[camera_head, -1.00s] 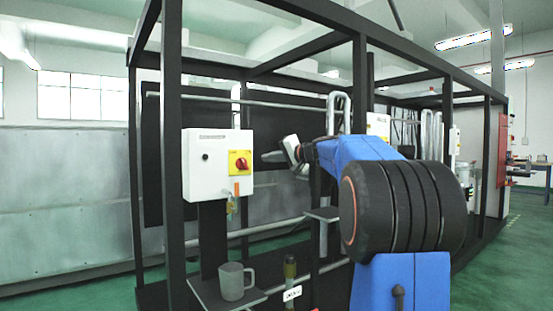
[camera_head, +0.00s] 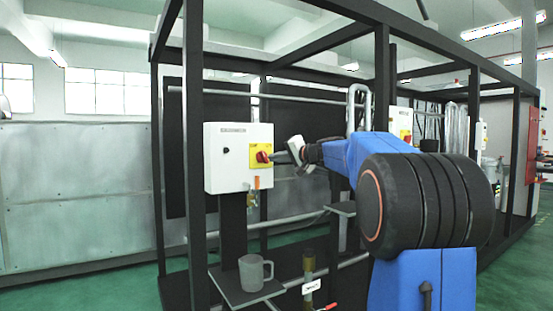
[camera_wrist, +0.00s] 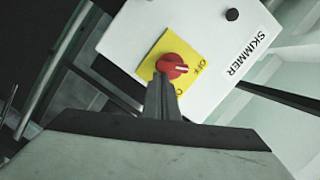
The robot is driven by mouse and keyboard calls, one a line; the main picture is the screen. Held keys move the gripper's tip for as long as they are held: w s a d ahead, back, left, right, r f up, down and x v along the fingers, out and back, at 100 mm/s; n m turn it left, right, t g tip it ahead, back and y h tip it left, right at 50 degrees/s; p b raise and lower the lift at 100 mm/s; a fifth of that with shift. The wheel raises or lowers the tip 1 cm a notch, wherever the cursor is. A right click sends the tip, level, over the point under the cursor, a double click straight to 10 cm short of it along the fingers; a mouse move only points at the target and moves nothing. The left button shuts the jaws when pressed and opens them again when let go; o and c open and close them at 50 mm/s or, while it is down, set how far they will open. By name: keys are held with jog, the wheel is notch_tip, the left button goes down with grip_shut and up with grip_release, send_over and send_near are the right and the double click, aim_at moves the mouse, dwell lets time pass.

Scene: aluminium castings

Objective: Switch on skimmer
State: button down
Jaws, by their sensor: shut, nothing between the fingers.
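The skimmer switch box (camera_head: 226,170) is white and stands on a dark post; its SKIMMER label reads clearly in the wrist view (camera_wrist: 247,50). A red rotary knob (camera_head: 263,157) sits on a yellow plate (camera_head: 256,148) on its front. In the wrist view, the white mark on the knob (camera_wrist: 172,65) points toward OFF. Another letter on the plate (camera_wrist: 190,56) is partly visible lower down. My gripper (camera_wrist: 160,80) is shut and empty, its tips at the knob's near edge. It also shows in the head view (camera_head: 274,157), right beside the knob. I cannot tell whether they touch.
A black round button (camera_wrist: 232,14) is on the box face. A key-like tag (camera_head: 254,192) hangs under the box. Below, a grey mug (camera_head: 252,272) stands on a small shelf (camera_head: 226,288). Black frame posts (camera_head: 196,150) rise around the box.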

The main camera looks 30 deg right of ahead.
jog(key=shift+f+m, duration=0.25)
jog(key=shift+m, duration=0.45)
jog(key=m, duration=0.2)
jog(key=f+m+t, duration=0.1)
jog(key=m, duration=0.2)
jog(key=a+f+m+t+y, duration=0.1)
jog(key=m, duration=0.2)
jog(key=shift+a, duration=0.1)
dwell(0.4)
jog(key=s+d+f, duration=0.3)
jog(key=s+d, duration=0.3)
jog(key=s, duration=0.3)
jog(key=shift+s, duration=0.25)
